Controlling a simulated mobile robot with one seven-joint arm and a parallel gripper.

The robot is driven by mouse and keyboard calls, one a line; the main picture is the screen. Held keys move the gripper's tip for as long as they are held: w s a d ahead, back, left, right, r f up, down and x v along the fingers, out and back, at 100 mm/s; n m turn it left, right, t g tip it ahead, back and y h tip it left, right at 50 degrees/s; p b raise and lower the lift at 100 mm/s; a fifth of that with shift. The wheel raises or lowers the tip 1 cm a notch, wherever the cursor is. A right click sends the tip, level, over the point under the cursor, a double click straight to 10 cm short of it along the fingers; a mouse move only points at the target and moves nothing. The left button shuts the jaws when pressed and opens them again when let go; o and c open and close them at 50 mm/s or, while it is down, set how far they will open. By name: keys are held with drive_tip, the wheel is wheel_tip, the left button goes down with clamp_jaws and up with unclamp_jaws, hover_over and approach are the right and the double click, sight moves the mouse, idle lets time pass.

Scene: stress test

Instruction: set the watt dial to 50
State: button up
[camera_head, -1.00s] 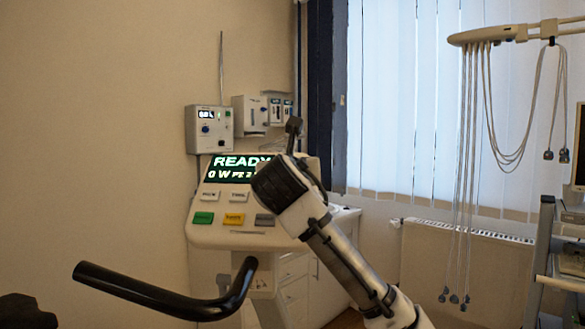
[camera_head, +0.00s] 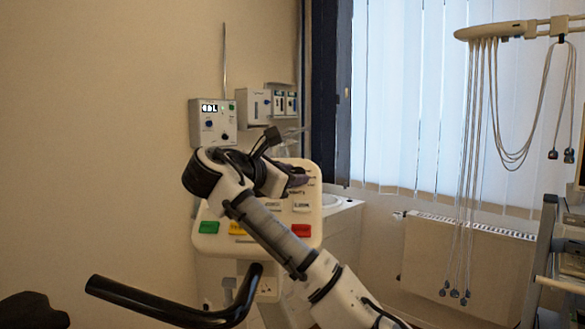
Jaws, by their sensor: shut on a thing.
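The white console panel (camera_head: 265,243) of the exercise bike stands in the middle of the head view. My gripper (camera_head: 298,179) is at the panel's upper right, just above a small printed label that seems to read WATTS. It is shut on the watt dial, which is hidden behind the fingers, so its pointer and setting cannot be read. My wrist and forearm cross in front of the panel and cover its display.
The panel has a green button (camera_head: 208,227), a yellow button (camera_head: 237,228) and a red button (camera_head: 301,230). A black handlebar (camera_head: 175,312) curves in front of it. Wall boxes (camera_head: 212,122) hang behind. Cables (camera_head: 467,170) hang at the right. A radiator (camera_head: 465,265) stands under the window.

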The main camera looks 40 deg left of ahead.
drive_tip(key=m+g+h+b, duration=0.1)
drive_tip(key=m+h, duration=0.1)
drive_tip(key=m, duration=0.1)
drive_tip(key=shift+a, duration=0.2)
drive_tip(key=shift+a+f+m+g+h+b, duration=0.15)
drive_tip(key=shift+m+g+h+b, duration=0.15)
drive_tip(key=shift+m+h+b, duration=0.15)
drive_tip(key=shift+w+r+m+g+h+b, duration=0.1)
drive_tip(key=shift+r+m+g+h+b, duration=0.25)
drive_tip(key=shift+m+g+h, duration=0.55)
drive_tip(key=shift+m, duration=0.45)
drive_tip(key=shift+w+m+g+h, duration=0.1)
drive_tip(key=shift+m+g+h, duration=0.2)
drive_tip(key=shift+m, duration=0.2)
drive_tip(key=o, duration=1)
drive_tip(key=shift+c, duration=0.2)
drive_tip(key=shift+r, duration=0.1)
